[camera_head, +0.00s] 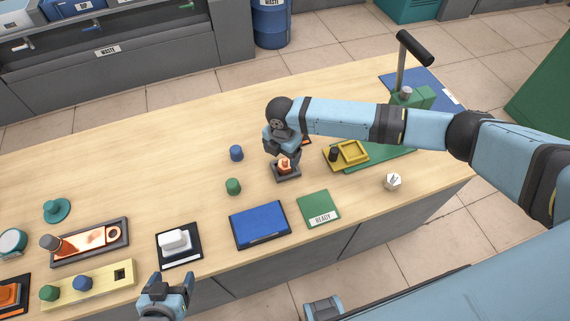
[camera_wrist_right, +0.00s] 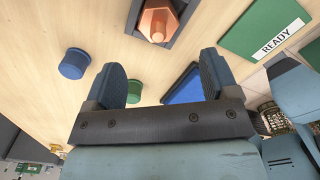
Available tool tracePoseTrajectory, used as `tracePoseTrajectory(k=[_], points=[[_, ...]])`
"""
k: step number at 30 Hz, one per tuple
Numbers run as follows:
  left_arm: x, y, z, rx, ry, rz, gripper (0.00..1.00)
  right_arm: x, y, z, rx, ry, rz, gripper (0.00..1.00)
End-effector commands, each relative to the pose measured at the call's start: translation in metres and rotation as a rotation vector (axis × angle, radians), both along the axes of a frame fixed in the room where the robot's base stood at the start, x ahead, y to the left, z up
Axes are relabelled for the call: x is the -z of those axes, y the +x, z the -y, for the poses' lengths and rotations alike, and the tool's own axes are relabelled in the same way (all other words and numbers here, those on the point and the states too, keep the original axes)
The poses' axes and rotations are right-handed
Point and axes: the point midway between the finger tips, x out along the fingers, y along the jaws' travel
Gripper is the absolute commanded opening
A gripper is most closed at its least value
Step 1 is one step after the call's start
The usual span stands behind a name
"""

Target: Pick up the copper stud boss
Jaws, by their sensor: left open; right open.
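The copper stud boss (camera_head: 285,165), a copper piece with a hexagonal base and a short post, sits on a small dark square tray (camera_head: 287,176) near the middle of the table. It also shows at the top of the right wrist view (camera_wrist_right: 158,20), beyond the fingertips. My right gripper (camera_head: 284,150) is above the boss, partly hiding it in the head view. Its two fingers are open in the right wrist view (camera_wrist_right: 163,75), with nothing between them. My left gripper (camera_head: 165,285) is open and empty at the table's front edge.
Blue (camera_head: 236,153) and green (camera_head: 233,186) knobs stand left of the boss. A blue tray (camera_head: 260,224) and green READY mat (camera_head: 319,208) lie in front. A yellow fixture (camera_head: 346,154) and a silver hex part (camera_head: 393,181) are to the right. The back left table is clear.

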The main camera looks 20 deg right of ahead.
Motion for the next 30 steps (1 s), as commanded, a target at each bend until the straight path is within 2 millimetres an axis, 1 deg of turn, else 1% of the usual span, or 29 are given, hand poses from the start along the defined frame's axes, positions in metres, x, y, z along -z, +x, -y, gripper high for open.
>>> tracePoseTrajectory(k=[1, 8, 12, 16, 19, 25, 26, 27, 29, 30], points=[[-0.001, 0.001, 0.0, 0.0, -0.001, 0.002, 0.75, 0.005, 0.0, 0.0, 0.0, -0.001, -0.001, 0.8], [-0.007, 0.004, -0.001, -0.002, 0.001, 0.01, 0.75, 0.021, 0.002, 0.004, 0.003, -0.001, 0.001, 0.8], [-0.013, 0.005, -0.003, -0.006, 0.003, 0.012, 0.75, 0.042, 0.006, 0.011, 0.002, -0.001, 0.0, 0.8], [-0.014, 0.005, -0.004, -0.008, 0.004, 0.014, 0.75, 0.059, 0.006, 0.011, 0.001, 0.0, 0.0, 0.8], [-0.014, 0.005, -0.004, -0.008, 0.004, 0.014, 0.75, 0.063, 0.006, 0.011, 0.0, 0.001, 0.001, 0.8], [-0.013, 0.004, -0.004, -0.008, 0.003, 0.011, 0.75, 0.064, 0.006, 0.011, 0.0, 0.001, 0.001, 0.8], [-0.013, 0.004, -0.004, -0.008, 0.004, 0.01, 0.75, 0.064, 0.006, 0.011, 0.0, 0.001, 0.001, 0.73], [-0.013, 0.003, -0.004, -0.008, 0.004, 0.009, 0.75, 0.064, 0.006, 0.011, 0.0, 0.0, 0.001, 0.64], [-0.013, 0.003, -0.003, -0.008, 0.003, 0.009, 0.75, 0.064, 0.006, 0.011, 0.0, 0.0, 0.001, 0.5], [-0.013, 0.003, -0.003, -0.008, 0.003, 0.009, 0.75, 0.064, 0.006, 0.011, 0.001, 0.001, 0.001, 0.41]])
